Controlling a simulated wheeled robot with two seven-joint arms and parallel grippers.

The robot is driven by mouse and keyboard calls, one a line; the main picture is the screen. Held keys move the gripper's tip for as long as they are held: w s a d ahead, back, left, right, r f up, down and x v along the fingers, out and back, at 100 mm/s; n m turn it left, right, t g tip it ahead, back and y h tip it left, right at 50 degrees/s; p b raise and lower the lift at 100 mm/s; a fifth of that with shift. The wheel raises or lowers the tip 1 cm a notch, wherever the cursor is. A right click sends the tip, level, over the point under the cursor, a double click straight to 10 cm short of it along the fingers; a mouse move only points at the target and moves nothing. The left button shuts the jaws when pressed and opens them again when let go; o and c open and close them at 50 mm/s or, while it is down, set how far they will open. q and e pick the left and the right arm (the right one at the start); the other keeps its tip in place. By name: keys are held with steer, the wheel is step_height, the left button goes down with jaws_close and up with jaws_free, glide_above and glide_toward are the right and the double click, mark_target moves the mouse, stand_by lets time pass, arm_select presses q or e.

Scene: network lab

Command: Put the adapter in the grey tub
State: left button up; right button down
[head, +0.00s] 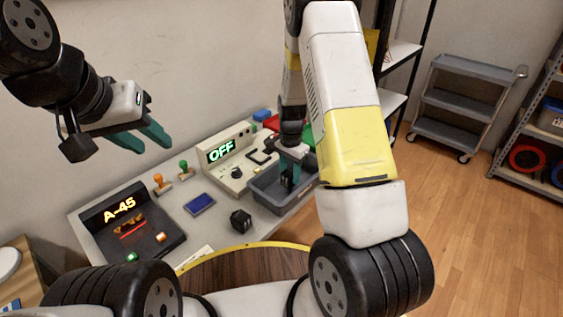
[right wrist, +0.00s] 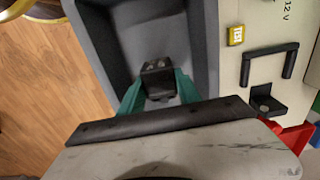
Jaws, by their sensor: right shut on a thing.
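The adapter (right wrist: 158,76), a small black block, is between the teal fingers of my right gripper (right wrist: 158,92), which is shut on it. In the right wrist view it is over the inside of the grey tub (right wrist: 208,45); whether it touches the floor is unclear. In the head view my right gripper (head: 290,173) reaches down into the grey tub (head: 268,197), and the adapter is hard to make out there. My left gripper (head: 151,135) is open and empty, raised above the left of the table.
A black block (head: 240,221) and a blue flat piece (head: 200,204) lie left of the tub. A beige device reading OFF (head: 225,158) and a dark A-45 panel (head: 130,222) stand on the table. A red bin (right wrist: 289,140) is beside the tub.

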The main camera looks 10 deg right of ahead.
steer(key=shift+f, duration=1.1)
steer(key=c, duration=0.8)
jaws_free()
steer(key=shift+f, duration=0.1)
steer(key=shift+c, duration=0.2)
